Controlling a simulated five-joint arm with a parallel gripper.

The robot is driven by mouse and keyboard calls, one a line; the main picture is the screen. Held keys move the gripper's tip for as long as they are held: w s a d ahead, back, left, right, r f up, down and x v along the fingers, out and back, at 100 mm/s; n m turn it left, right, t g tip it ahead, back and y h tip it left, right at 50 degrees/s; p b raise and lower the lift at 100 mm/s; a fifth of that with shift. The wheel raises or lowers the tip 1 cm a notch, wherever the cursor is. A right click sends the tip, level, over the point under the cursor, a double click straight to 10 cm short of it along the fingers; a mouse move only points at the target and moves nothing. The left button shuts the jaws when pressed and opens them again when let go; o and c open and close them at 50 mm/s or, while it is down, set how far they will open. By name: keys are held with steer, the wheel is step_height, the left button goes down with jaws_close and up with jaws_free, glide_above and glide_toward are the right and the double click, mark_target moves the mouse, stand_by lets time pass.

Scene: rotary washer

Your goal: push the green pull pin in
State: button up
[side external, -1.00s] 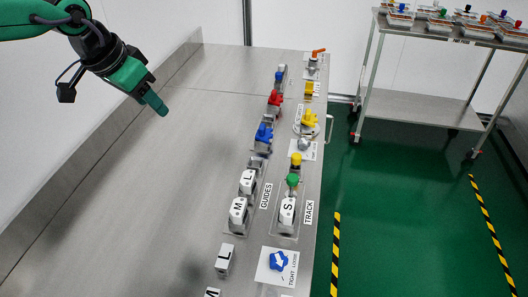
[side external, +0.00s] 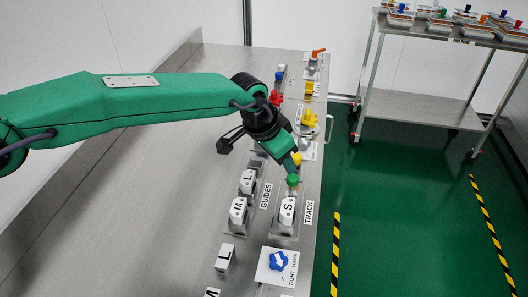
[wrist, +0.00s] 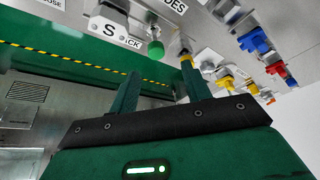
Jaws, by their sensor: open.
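The green pull pin (side external: 292,181) is a round green knob just behind the white S block (side external: 287,212) on the track strip. In the wrist view the green knob (wrist: 156,48) shows beyond and between my two spread fingers. My gripper (side external: 292,170) is open and points down close above the knob. The side view does not show clearly whether a fingertip touches it. The wrist view shows both fingers (wrist: 160,82) with a gap between them and nothing held.
A yellow knob (side external: 297,159) is right behind the green one, partly hidden by my gripper. A blue knob (side external: 278,261) sits in front. Bare steel table lies to the left.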

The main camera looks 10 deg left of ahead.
mark_target(292, 177)
steer(key=shift+d+f, duration=0.25)
steer(key=shift+d, duration=0.05)
steer(key=shift+f, duration=0.1)
steer(key=shift+x, duration=3.8)
steer(key=shift+d, duration=0.15)
steer(key=shift+c, duration=0.2)
